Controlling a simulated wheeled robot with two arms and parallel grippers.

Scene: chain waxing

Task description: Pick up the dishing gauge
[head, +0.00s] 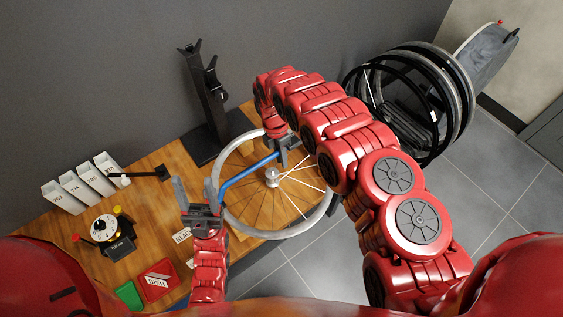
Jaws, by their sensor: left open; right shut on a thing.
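The dishing gauge, a blue bent bar (246,171), lies across a spoked wheel (231,219) at the bench. My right gripper (284,153) is shut on the gauge's upper right end, near the wheel's hub. My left gripper (195,194) is open, just left of the wheel rim and near the gauge's lower left end. No thing shows between its fingers. Whether the gauge touches the wheel or is held above it, I cannot tell. The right arm hides part of the wheel's right side.
The wooden bench (150,205) holds a black stand (207,105), several white boxes (80,185), a dial device (104,228), a red tray (160,280) and a green tray (128,294). Several wheels hang on a rack (440,95) at right. Grey floor (500,190) is clear.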

